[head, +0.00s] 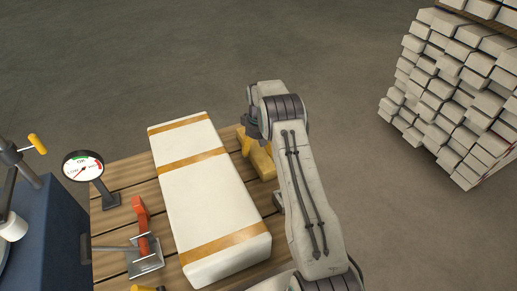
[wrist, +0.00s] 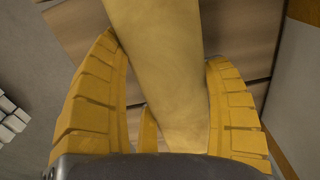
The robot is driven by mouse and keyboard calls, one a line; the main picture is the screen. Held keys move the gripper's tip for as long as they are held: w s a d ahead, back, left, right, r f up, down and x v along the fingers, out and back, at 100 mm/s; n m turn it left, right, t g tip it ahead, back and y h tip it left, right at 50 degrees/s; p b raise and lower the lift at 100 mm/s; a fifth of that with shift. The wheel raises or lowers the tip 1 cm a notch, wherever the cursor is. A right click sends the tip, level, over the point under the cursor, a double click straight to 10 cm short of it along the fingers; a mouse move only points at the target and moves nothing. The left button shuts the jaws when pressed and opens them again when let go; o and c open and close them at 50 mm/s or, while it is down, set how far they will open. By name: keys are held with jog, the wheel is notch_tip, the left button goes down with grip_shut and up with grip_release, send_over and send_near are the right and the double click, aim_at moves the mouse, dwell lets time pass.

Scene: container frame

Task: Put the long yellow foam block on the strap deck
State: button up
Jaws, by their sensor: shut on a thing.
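The yellow foam block (head: 263,165) shows partly in the head view, just right of a long white box with tan straps. In the wrist view the yellow block (wrist: 160,70) runs from the top edge down between two ridged yellow fingers. My gripper (wrist: 168,52) is shut on it. In the head view my gripper (head: 252,143) points down, and my arm hides part of the block. The white strapped box (head: 200,195) lies on wooden planks; I cannot tell if it is the strap deck. I cannot tell whether the block touches the planks.
The wooden plank surface (head: 120,180) carries a red-handled clamp (head: 142,225) and a round dial gauge (head: 83,167) left of the white box. A blue machine (head: 45,230) stands at far left. A stack of white blocks (head: 455,100) stands at right. The grey floor beyond is clear.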

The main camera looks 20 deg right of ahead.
jog(key=o, duration=1)
jog(key=shift+c, duration=0.2)
notch_tip(320, 180, up, 12)
jog(key=p, duration=0.1)
notch_tip(320, 180, up, 9)
send_over(258, 147)
jog(key=s+a, duration=0.4)
jog(key=s, duration=0.1)
jog(key=s+a+r+t, duration=0.1)
jog(key=s+a+r, duration=0.2)
jog(key=s, duration=0.4)
jog(key=s+a+r, duration=0.2)
jog(key=s, duration=0.4)
jog(key=s+a+r+t, duration=0.1)
jog(key=s+a+r, duration=0.2)
jog(key=s, duration=0.4)
jog(key=s+a+f+t, duration=0.1)
jog(key=s+f, duration=0.2)
jog(key=s, duration=0.8)
jog(key=shift+s+a+f, duration=0.15)
jog(key=shift+s+f, duration=0.1)
jog(key=shift+f, duration=0.1)
